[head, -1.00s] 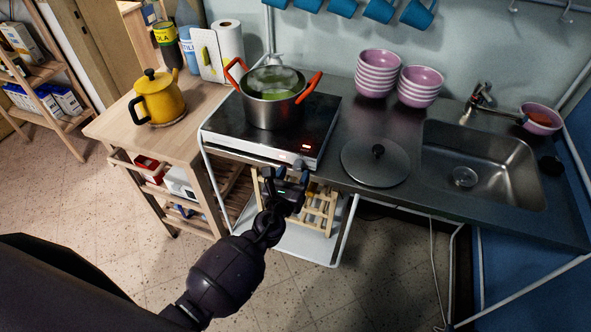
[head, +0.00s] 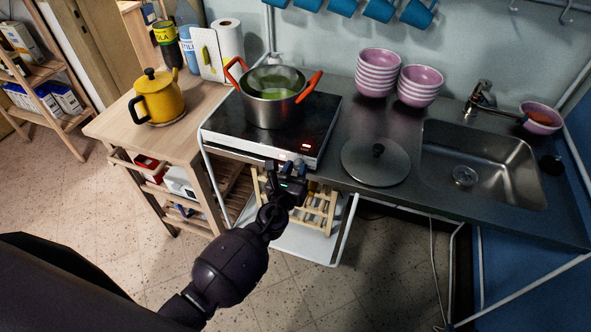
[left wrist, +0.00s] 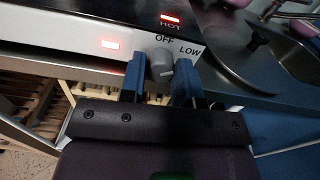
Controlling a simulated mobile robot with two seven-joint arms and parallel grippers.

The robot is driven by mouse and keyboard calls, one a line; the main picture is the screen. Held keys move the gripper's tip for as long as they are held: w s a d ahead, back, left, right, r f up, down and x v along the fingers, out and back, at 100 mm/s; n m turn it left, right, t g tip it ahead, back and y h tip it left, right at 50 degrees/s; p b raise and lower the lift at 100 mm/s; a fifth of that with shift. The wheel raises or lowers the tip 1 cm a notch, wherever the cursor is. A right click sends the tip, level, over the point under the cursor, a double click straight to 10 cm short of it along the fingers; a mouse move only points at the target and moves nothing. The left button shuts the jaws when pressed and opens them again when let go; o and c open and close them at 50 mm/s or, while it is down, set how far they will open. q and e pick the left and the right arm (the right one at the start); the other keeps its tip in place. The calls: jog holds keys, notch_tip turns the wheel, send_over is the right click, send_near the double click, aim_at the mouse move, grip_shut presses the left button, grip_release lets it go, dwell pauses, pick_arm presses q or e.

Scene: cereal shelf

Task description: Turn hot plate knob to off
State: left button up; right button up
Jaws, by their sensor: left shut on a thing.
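The hot plate (head: 228,128) sits on the counter with a steel pot (head: 268,108) with red handles on it. Its grey knob (left wrist: 161,66) is on the front panel, between my left gripper's blue fingers in the left wrist view. My left gripper (head: 287,168) is shut on the knob; it also shows in the left wrist view (left wrist: 160,78). The words OFF and LOW show above and right of the knob. Red lights glow on the hot plate, one beside the word HOT. The knob's pointer is hard to read. My right gripper is not in view.
A grey lid (head: 370,165) lies right of the hot plate, before the sink (head: 500,165). Purple bowls (head: 378,72) are stacked behind. A yellow kettle (head: 157,98) stands on the wooden cart at left. A wooden rack (head: 322,210) is below the counter.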

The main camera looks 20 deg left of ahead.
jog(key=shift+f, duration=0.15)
pick_arm(q)
jog(key=n+b, duration=0.2)
jog(key=n, duration=0.1)
jog(key=shift+f+n, duration=0.15)
jog(key=shift+n, duration=0.25)
jog(key=n+b, duration=0.2)
jog(key=n, duration=0.4)
jog(key=shift+a+n+b, duration=0.1)
jog(key=shift+n+b, duration=0.2)
jog(key=shift+b, duration=0.05)
jog(key=shift+n, duration=0.8)
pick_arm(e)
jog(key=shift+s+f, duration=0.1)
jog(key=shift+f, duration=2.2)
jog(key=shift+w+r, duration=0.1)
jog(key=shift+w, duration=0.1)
